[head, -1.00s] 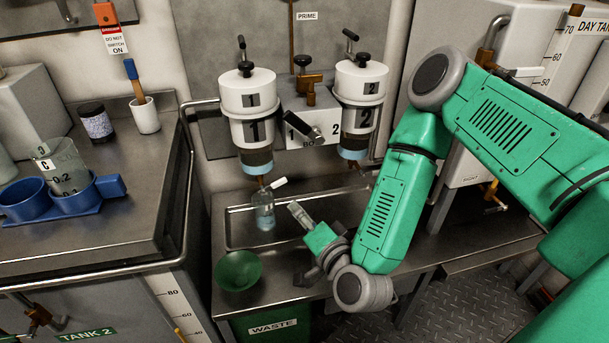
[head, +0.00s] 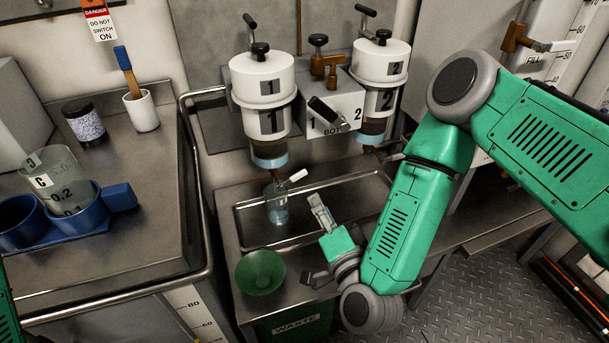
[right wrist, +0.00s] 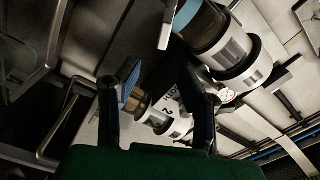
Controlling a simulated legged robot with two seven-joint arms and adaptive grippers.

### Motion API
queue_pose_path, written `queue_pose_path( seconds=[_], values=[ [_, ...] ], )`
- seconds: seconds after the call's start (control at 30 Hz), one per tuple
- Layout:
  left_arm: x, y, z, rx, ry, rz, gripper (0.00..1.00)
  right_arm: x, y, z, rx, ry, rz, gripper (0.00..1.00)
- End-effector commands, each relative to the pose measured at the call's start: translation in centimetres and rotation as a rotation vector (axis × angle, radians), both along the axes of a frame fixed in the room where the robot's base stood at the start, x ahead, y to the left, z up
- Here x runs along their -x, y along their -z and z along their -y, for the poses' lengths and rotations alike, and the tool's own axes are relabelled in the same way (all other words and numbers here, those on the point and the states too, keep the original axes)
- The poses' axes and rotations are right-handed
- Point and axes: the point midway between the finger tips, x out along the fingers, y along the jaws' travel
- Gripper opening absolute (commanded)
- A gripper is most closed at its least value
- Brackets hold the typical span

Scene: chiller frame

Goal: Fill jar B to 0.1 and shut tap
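A clear jar (head: 277,212) stands in the steel tray under filter housing 1 (head: 264,95), with pale bluish liquid low in it. Its letter and exact level cannot be read. A small tap with a white lever (head: 297,176) sits just above the jar's mouth; the lever points right and slightly up. My right gripper (head: 319,207) is right of the jar and below the lever, apart from both. The right wrist view shows its two fingers spread with nothing between them (right wrist: 166,92). My left gripper is out of view.
A jar marked C (head: 52,172) sits in a blue holder (head: 60,230) on the left counter, near a brush in a white cup (head: 141,112). A green funnel (head: 261,272) is in front of the steel tray (head: 345,182). Housing 2 (head: 382,70) hangs right of housing 1.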

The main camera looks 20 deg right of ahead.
Motion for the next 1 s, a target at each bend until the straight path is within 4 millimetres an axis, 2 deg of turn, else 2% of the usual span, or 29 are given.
queue_pose_path(
  seconds=[0.1, 0.3, 0.5, 0.7, 0.93, 0.97, 1.0],
  values=[
    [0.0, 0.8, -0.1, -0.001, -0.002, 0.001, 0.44, -2.9, 0.0, -0.1, -0.002, 0.003, 0.005, 0.34],
    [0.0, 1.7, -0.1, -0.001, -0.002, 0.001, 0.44, -7.0, 0.3, 0.2, -0.009, 0.003, 0.003, 0.34],
    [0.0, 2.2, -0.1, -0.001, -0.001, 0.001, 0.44, -9.8, 0.3, 0.2, -0.010, 0.002, 0.000, 0.34],
    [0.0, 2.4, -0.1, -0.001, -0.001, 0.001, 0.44, -10.8, 0.1, -0.3, -0.005, 0.000, -0.001, 0.34],
    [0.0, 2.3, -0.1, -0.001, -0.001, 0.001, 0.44, -10.9, 0.1, -0.3, -0.005, -0.001, -0.001, 0.34],
    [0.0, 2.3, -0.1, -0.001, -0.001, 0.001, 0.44, -10.9, 0.1, -0.2, -0.006, 0.000, -0.002, 0.27],
    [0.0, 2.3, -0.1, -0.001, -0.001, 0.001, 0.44, -10.9, 0.1, -0.1, -0.007, 0.000, -0.002, 0.13]
  ],
)
